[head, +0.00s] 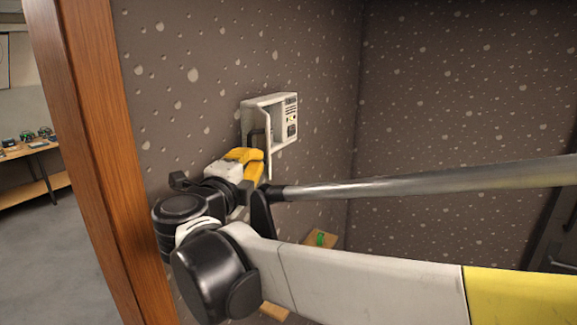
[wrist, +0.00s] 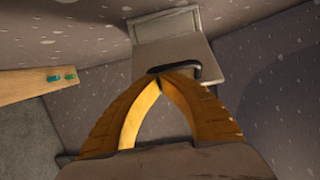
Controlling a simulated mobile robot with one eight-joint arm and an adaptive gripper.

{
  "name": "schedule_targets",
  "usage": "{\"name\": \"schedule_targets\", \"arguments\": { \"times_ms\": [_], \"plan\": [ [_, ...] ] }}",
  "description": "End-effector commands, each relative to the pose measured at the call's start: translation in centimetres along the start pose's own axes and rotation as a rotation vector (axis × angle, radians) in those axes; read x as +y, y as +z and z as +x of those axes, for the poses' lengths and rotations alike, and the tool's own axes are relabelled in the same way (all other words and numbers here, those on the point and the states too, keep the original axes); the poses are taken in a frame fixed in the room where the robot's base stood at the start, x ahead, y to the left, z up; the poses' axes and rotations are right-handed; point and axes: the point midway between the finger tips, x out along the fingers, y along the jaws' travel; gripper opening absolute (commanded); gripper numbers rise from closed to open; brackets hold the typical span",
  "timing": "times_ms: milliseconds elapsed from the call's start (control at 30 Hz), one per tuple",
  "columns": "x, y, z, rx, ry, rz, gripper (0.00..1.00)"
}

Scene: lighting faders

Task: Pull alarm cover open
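The alarm box (head: 287,117) is a whitish unit on the dark speckled wall, with a small panel of buttons and labels on its right part. Its pale cover (head: 268,150) stands out from the box, apparently swung partly open. In the wrist view the cover (wrist: 182,50) lies just beyond my fingers, with a dark loop handle (wrist: 197,71) on it. My gripper (wrist: 172,76) has yellow fingers whose tips come together at this handle. It looks shut on it, though the tips hide the exact contact. In the head view my gripper (head: 255,168) is at the cover's lower left.
A wooden post (head: 90,150) stands left of my arm. A small wooden ledge with a green item (head: 320,239) is low on the wall. A workbench (head: 30,150) stands far left.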

Motion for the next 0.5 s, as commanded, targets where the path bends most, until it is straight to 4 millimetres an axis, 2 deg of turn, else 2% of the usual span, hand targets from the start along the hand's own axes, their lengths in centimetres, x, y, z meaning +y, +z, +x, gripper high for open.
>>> {"name": "schedule_targets", "arguments": {
  "times_ms": [200,500],
  "plan": [
    [0.2,2.3,-0.4,-0.001,0.0,0.0,0.0],
    [0.1,3.8,-0.5,0.0,0.0,0.0,0.0]
  ]
}}
